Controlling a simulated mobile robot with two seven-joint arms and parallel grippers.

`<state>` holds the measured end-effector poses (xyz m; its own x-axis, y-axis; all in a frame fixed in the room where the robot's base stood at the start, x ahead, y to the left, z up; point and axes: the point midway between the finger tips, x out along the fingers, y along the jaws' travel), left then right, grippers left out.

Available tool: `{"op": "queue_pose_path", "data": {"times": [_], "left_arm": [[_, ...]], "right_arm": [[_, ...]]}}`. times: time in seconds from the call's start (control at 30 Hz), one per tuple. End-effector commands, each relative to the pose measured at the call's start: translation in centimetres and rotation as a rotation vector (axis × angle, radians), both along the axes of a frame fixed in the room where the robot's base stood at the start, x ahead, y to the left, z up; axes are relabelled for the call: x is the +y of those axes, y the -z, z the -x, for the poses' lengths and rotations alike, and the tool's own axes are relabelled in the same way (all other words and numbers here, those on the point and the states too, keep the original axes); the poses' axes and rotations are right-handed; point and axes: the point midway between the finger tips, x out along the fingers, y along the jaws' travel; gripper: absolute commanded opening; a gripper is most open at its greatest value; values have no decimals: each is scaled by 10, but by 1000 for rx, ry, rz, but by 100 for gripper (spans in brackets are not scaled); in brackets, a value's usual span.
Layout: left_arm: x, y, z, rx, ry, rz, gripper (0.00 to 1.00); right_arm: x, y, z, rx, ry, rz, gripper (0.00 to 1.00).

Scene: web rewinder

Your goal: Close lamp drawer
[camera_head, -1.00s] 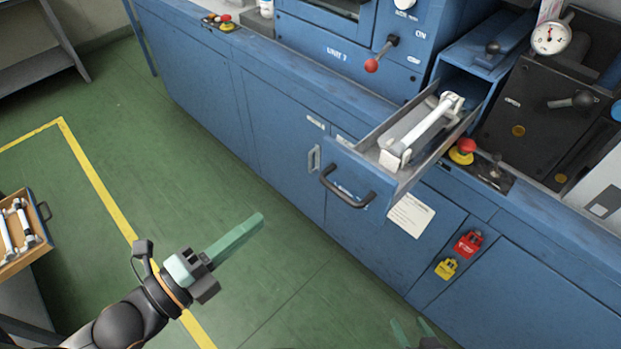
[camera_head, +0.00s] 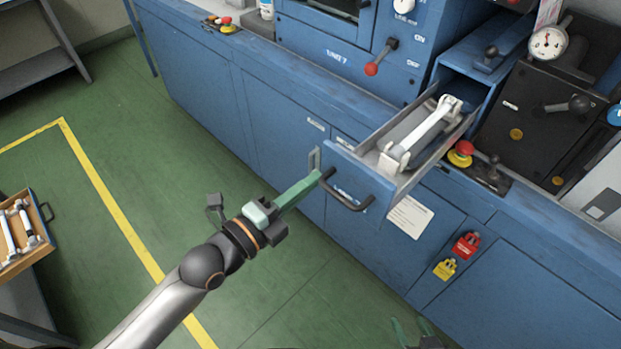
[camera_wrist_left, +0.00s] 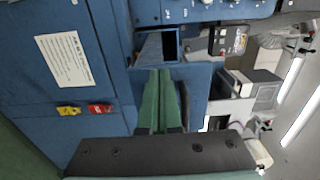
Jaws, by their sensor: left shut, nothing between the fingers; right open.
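The lamp drawer (camera_head: 338,176) is pulled out from the blue machine, with a dark curved handle (camera_head: 347,194) on its front. A white tubular lamp (camera_head: 422,132) lies in it. My left gripper (camera_head: 316,175), with green fingers, is shut and empty. In the head view its tips are at the left end of the handle; I cannot tell if they touch. In the left wrist view the fingers (camera_wrist_left: 160,85) point at the blue drawer front (camera_wrist_left: 194,85). My right gripper (camera_head: 410,332) shows only its green fingertips at the bottom edge, open, away from the drawer.
Left of the drawer is a cabinet door handle (camera_head: 314,160). A red button on a yellow base (camera_head: 461,154) sits right of the drawer. Red (camera_head: 467,246) and yellow (camera_head: 446,269) padlocks hang below. A wooden tray with lamps (camera_head: 42,244) stands at far left. The green floor is clear.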

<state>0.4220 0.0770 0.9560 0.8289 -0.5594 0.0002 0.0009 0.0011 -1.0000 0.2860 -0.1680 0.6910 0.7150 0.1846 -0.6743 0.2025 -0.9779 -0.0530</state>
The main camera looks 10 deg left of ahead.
Motion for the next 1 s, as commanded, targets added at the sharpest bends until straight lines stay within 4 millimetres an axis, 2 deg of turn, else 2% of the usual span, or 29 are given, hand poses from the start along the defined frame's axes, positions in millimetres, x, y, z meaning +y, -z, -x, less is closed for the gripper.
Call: {"op": "queue_pose_path", "data": {"times": [0.67, 0.87, 1.0], "left_arm": [[-10, -1, -14, -1, 1, 2, 0], [-28, -3, -41, -5, 2, 3, 0], [-48, -2, -70, -5, 2, 2, 0]], "right_arm": [[0, -1, 0, 0, 0, 0, 59], [0, -2, 0, 0, 0, 0, 59], [0, -1, 0, 0, 0, 0, 59]]}}
